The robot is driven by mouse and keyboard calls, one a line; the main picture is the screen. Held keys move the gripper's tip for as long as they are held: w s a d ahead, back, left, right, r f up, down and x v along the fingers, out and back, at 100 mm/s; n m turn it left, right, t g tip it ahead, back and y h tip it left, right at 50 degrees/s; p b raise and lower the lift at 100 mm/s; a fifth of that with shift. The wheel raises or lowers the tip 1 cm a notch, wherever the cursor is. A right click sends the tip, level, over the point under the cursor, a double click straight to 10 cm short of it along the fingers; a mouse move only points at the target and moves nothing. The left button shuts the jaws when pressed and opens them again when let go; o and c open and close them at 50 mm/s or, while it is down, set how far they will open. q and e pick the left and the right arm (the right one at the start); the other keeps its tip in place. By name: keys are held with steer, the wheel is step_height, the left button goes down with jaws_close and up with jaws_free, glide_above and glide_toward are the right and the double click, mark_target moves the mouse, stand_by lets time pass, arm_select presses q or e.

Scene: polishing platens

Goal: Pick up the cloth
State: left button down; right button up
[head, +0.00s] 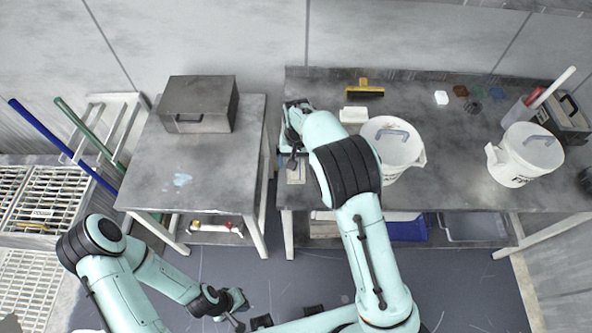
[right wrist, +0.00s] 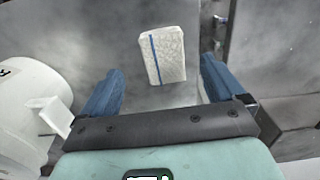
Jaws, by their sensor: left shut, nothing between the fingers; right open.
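The cloth (right wrist: 162,57) is a pale, folded, textured rectangle with a blue stripe, lying flat on the grey worktop. In the head view it is partly hidden, showing as a pale patch (head: 296,174) near the worktop's left front edge. My right gripper (right wrist: 160,78) is open above the worktop, its blue fingers to either side of the cloth in the picture, with nothing held. It also shows in the head view (head: 292,158), partly covered by my arm. My left gripper (head: 238,308) is shut and empty, low in front of the tables.
A white bucket (head: 397,150) stands just right of my right arm, with another bucket (head: 524,155) further right. A white block (head: 353,115) and a yellow-handled tool (head: 364,89) lie behind. A gap separates the worktop from the left table (head: 215,160), which carries a metal box (head: 198,105).

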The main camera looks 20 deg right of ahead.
mark_target(296, 171)
steer(key=shift+w+f, duration=0.2)
steer(key=shift+f, duration=1)
step_height(296, 171, down, 5)
steer(key=shift+w+a+r, duration=0.1)
steer(key=shift+a+r, duration=0.05)
steer(key=c, duration=1)
